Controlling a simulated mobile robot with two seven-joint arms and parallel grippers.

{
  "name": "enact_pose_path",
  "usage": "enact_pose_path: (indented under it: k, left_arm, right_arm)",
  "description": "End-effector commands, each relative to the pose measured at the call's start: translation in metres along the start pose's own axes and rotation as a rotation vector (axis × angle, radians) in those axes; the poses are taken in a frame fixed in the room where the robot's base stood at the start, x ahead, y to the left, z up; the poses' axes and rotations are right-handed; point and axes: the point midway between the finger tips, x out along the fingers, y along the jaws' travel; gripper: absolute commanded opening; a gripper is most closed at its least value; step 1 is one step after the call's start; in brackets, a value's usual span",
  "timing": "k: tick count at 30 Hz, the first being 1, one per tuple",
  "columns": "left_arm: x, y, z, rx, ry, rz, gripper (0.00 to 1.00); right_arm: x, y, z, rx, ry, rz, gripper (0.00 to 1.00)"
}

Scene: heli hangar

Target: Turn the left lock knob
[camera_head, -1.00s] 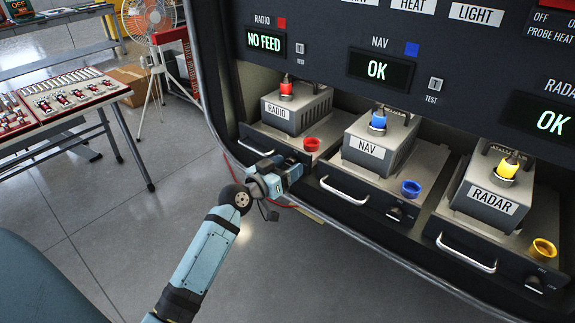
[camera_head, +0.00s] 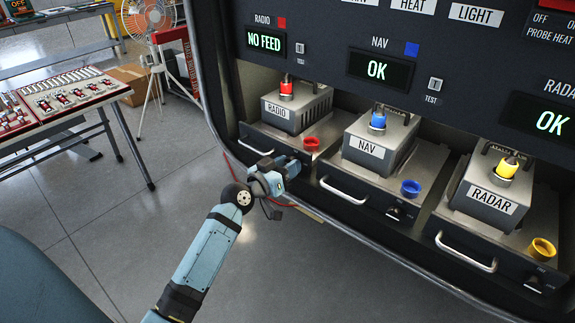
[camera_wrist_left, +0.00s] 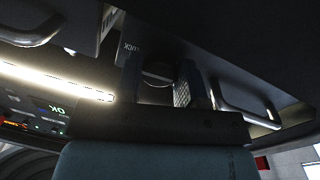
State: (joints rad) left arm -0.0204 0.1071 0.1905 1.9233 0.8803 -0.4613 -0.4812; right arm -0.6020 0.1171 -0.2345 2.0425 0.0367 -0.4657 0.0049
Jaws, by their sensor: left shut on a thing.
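My left gripper (camera_head: 284,166) is at the front face of the RADIO tray (camera_head: 262,142), under the RADIO unit (camera_head: 297,108). In the left wrist view its two fingers stand on either side of a dark round lock knob (camera_wrist_left: 158,68), and the gripper is shut on it. Part of a lock label shows beside the knob. In the head view the gripper hides this knob. My right gripper is in neither view.
The NAV tray (camera_head: 345,172) and RADAR tray (camera_head: 440,222) sit to the right, each with a protruding handle. The RADIO display (camera_head: 264,41) reads NO FEED; the NAV display (camera_head: 380,69) reads OK. A table (camera_head: 60,118) with tools stands left, with open floor between.

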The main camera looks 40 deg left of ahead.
Motion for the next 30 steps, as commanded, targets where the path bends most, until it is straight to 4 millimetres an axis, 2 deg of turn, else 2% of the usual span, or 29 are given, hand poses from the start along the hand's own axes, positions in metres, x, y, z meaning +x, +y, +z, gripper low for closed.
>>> enact_pose_path:
  k: [8,30]
  left_arm:
    - [0.0,0.001,-0.001,-0.198,0.016,0.004,0.12]
    - [0.0,0.002,-0.002,-0.902,0.077,0.012,0.12]
  right_arm:
    - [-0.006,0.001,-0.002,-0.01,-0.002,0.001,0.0]
    - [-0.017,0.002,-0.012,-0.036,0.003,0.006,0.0]
